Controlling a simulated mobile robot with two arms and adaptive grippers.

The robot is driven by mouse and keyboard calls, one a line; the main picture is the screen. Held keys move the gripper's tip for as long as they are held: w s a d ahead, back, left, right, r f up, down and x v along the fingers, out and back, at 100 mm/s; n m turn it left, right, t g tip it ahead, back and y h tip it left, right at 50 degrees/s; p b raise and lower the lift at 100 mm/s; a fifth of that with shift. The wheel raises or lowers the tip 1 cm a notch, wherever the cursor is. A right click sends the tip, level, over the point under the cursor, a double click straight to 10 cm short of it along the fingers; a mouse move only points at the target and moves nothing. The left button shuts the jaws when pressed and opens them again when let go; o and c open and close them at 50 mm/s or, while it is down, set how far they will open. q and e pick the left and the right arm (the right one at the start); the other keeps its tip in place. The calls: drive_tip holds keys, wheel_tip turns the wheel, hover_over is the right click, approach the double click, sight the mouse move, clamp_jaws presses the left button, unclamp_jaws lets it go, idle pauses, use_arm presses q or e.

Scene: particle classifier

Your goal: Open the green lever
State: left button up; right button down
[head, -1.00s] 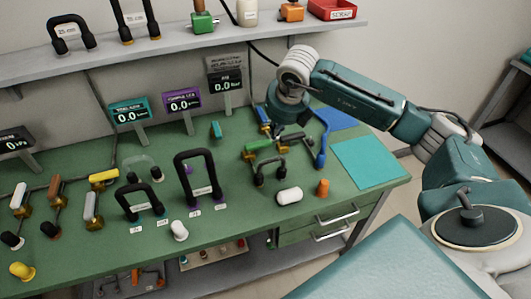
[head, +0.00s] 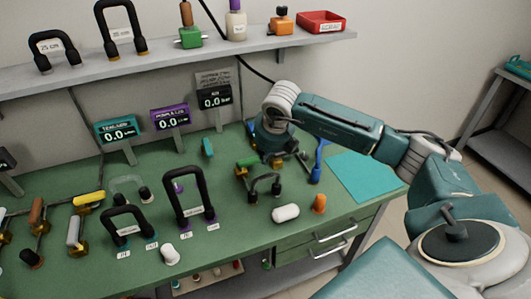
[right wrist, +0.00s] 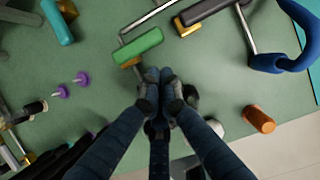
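The green lever's handle (right wrist: 137,47) lies in the right wrist view just ahead and to the left of my fingertips, on a metal stem with a brass-coloured part beneath. In the head view only part of the green lever (head: 247,163) shows, beside my right wrist, which covers the rest. My right gripper (right wrist: 163,80) has its fingers together with nothing visible between them. It appears close to the handle but apart from it in the picture; its height above the bench cannot be told. My left gripper is not in view.
Right of the lever are a dark handle (right wrist: 205,10) and a blue curved handle (right wrist: 285,55). The teal mat (head: 362,175) is bare.

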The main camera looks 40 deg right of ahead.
sight(251, 163)
drive_tip(key=p+x, duration=0.1)
drive_tip(key=x, duration=0.5)
drive_tip(key=shift+w+f, duration=0.1)
drive_tip(key=shift+f, duration=0.1)
drive_tip(key=shift+w+d+n+b, duration=0.2)
drive_tip(key=shift+n+b, duration=0.2)
drive_tip(key=shift+b, duration=0.05)
